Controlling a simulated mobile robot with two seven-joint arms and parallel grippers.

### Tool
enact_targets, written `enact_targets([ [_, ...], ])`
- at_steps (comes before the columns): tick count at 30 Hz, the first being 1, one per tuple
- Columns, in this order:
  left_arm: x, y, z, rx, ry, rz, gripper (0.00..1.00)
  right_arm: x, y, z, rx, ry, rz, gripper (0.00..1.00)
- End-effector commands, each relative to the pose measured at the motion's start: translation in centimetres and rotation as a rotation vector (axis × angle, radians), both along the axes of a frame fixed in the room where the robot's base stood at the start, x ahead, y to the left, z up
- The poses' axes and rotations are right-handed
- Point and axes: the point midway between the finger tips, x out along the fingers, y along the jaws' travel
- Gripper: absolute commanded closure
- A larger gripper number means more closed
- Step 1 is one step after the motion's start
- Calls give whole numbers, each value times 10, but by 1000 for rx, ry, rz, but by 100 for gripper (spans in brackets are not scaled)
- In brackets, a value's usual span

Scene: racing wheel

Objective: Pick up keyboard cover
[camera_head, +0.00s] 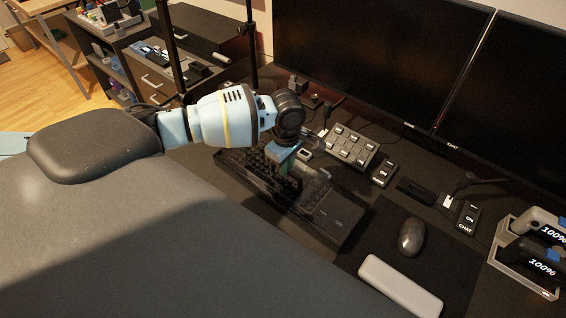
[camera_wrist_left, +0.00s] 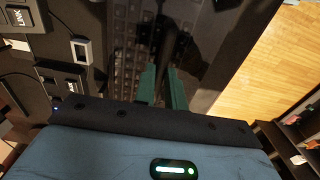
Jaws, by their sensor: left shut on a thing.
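The keyboard cover (camera_head: 318,190) is a clear, glossy shell over the black keyboard (camera_head: 240,160) on the dark desk. My left gripper (camera_head: 291,180) points down at the cover and is shut on it. In the left wrist view, the green fingers of my left gripper (camera_wrist_left: 162,88) reach to the see-through cover (camera_wrist_left: 190,25), with keys of the keyboard (camera_wrist_left: 125,45) showing. I cannot tell whether the cover is lifted off the keyboard. My right gripper is not in view.
A mouse (camera_head: 412,237) and a pale wrist rest (camera_head: 400,287) lie to the right on a dark mat. A button pad (camera_head: 349,147) and small labelled boxes stand behind, below two monitors (camera_head: 360,60). A tray with controllers (camera_head: 540,255) is at the far right.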

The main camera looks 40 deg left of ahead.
Motion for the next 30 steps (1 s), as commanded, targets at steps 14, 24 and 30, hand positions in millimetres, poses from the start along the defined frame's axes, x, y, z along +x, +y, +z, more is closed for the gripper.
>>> enact_targets([
  [14,1,-1,12,-2,-4,-1,100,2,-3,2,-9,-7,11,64],
  [24,-27,13,41,2,-3,0,100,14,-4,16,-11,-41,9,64],
  [30,-66,31,44,2,-2,1,100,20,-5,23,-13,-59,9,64],
])
